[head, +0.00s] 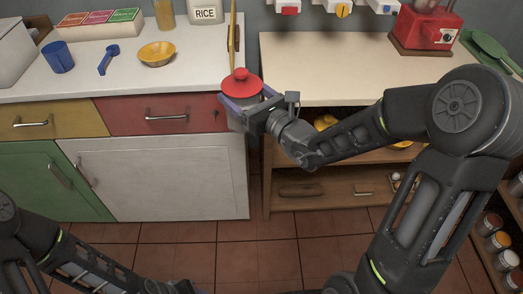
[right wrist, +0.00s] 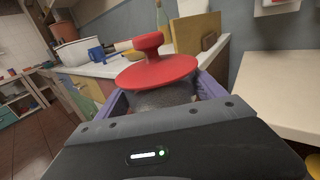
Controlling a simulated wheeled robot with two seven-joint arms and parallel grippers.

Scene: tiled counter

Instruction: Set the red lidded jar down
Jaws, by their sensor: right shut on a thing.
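The red lidded jar (head: 241,84) has a red knobbed lid and a grey body. My right gripper (head: 243,105) is shut around the jar's body. It holds the jar upright at the front right corner of the white counter (head: 190,75), by the gap between the two counters. In the right wrist view the red lid (right wrist: 158,69) fills the middle, with the purple fingers on both sides of the body. The jar's base is hidden there.
On the left counter are a blue mug (head: 59,57), a blue scoop (head: 108,60), a yellow bowl (head: 157,54) and a rice canister (head: 206,12). A wooden board (head: 235,35) stands at its right edge. The right counter (head: 320,70) is largely bare.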

